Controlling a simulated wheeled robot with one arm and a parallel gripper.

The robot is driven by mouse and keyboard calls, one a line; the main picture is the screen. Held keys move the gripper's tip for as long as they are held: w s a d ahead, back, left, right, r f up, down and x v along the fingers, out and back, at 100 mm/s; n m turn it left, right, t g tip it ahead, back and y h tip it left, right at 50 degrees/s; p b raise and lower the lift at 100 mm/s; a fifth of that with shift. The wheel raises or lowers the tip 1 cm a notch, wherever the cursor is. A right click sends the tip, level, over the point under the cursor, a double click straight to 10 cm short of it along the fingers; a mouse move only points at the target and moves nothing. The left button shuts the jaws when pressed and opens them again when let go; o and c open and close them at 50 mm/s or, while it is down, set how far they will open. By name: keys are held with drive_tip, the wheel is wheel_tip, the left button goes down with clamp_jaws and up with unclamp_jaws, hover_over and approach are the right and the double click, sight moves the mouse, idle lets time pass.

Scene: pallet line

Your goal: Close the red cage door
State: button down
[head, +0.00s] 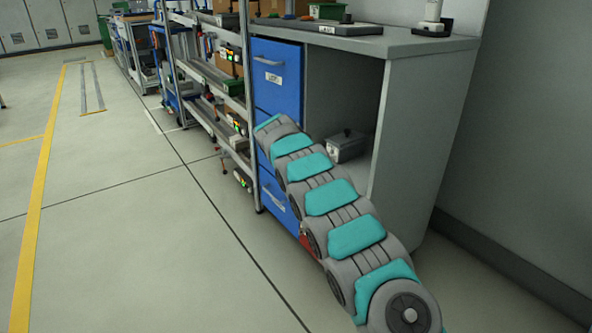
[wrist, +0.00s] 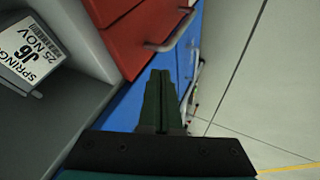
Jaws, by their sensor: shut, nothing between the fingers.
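I see no cage door as such; the red thing in view is a flat red panel (wrist: 122,38) with a grey bar handle (wrist: 176,32), in the upper middle of the wrist view. It sits on the blue-fronted cabinet, and I cannot tell how far open it is. In the head view only a small red patch (head: 308,241) shows low on the cabinet beside my arm. My gripper (wrist: 161,72) is shut and empty, its dark green fingers pointing toward the red panel and the blue front (wrist: 122,112). My arm hides the gripper in the head view.
The grey workbench (head: 425,44) has blue drawers (head: 277,78) and an open bay holding a grey box (head: 346,145). A labelled box (wrist: 30,55) shows at left in the wrist view. Loaded shelving (head: 205,72) stands beyond. The floor (head: 120,200) at left is clear.

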drive_tip(key=v, duration=1)
drive_tip(key=s+d+r+m+g+h+p, duration=0.15)
drive_tip(key=s+d+r, duration=0.25)
drive_tip(key=s+d, duration=0.65)
drive_tip(key=s+d+r+m+g+y+p, duration=0.1)
drive_tip(key=s+d+r+m+g+p, duration=0.2)
drive_tip(key=s+d, duration=0.75)
drive_tip(key=s+a+f+g+y+p, duration=0.1)
drive_tip(key=s+a+g, duration=0.1)
drive_tip(key=s, duration=1.8)
drive_tip(key=s+a+f+g+y+p, duration=0.2)
drive_tip(key=s, duration=1.9)
drive_tip(key=shift+s+f+m+p, duration=0.2)
drive_tip(key=shift+f+m+p, duration=0.1)
drive_tip(key=shift+f+m, duration=0.05)
drive_tip(key=c, duration=1.6)
unclamp_jaws()
